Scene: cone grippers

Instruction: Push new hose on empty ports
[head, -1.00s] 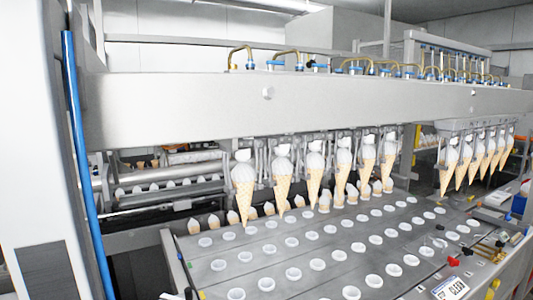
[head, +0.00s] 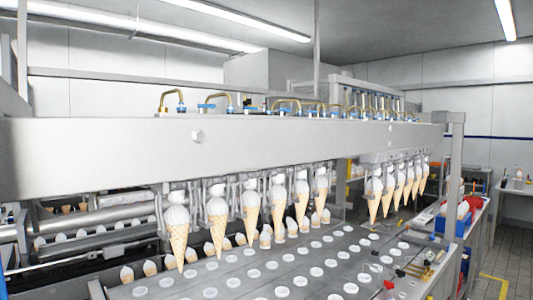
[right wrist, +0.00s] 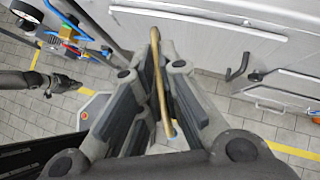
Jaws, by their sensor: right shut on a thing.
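In the right wrist view my right gripper (right wrist: 160,118) is shut on a thin brass-coloured hose (right wrist: 156,70), which sticks out from between the fingers; a small blue part shows at its lower end. In the head view, brass-coloured bent hoses (head: 220,97) and blue fittings (head: 207,106) stand in a row on top of the long metal beam (head: 110,150). Near the left of the row a short fitting (head: 247,103) shows no clear hose arch above it. The ports are too small to tell which are empty. Neither gripper shows in the head view, and I cannot make out my left gripper.
Ice cream cones (head: 178,230) hang in rows below the beam, over a metal plate (head: 250,262) with many round holes. A table (head: 515,188) stands at the right. In the wrist view, a stand with blue parts (right wrist: 68,50) is at upper left above the tiled floor (right wrist: 105,80).

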